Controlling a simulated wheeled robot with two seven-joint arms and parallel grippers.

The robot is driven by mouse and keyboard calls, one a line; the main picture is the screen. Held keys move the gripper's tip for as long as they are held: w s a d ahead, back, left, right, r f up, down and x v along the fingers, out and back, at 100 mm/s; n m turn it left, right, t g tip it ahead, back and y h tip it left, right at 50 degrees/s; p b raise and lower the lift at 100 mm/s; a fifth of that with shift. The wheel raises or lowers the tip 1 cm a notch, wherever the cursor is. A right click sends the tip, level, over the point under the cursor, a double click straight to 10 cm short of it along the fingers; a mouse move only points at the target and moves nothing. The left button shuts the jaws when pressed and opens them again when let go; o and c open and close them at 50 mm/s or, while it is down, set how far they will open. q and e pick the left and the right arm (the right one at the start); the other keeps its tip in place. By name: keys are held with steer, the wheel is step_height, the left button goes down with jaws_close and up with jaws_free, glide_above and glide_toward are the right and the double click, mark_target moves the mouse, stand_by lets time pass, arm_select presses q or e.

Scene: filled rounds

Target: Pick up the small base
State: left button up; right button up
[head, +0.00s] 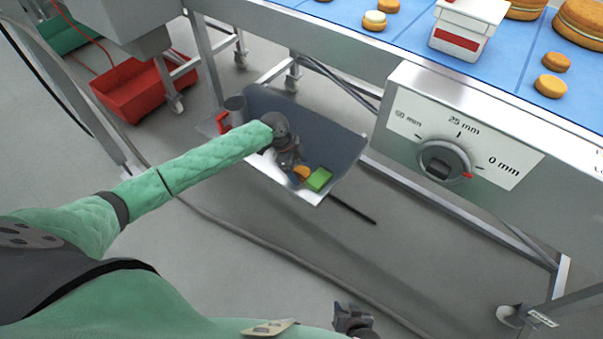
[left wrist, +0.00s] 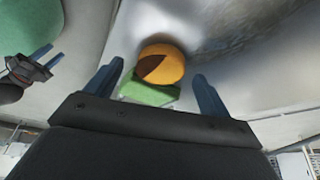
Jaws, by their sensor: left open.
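The small base (head: 302,172) is a round orange-yellow piece in the grey metal tray (head: 345,150) under the table. In the left wrist view the small base (left wrist: 165,62) shows a dark brown patch on one side. It lies ahead of my left gripper (left wrist: 160,90), roughly between the lines of its two blue fingers, which stand wide apart and empty. In the head view my left gripper (head: 292,166) reaches down into the tray, partly hiding the base. My right gripper (head: 352,318) is low in the head view; its blue fingers look apart in the left wrist view (left wrist: 44,58).
A green block (head: 319,179) lies right against or beside the base. A grey cup-like thing (head: 235,104) and a red item (head: 222,122) are at the tray's left. The table edge with a dial (head: 440,162) overhangs to the right. A red crate (head: 140,88) is on the floor.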

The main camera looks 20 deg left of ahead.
arm_select(q)
steer(key=shift+d+f, duration=0.3)
steer(key=shift+f, duration=0.3)
steer(key=c, duration=0.8)
steer(key=shift+r, duration=0.1)
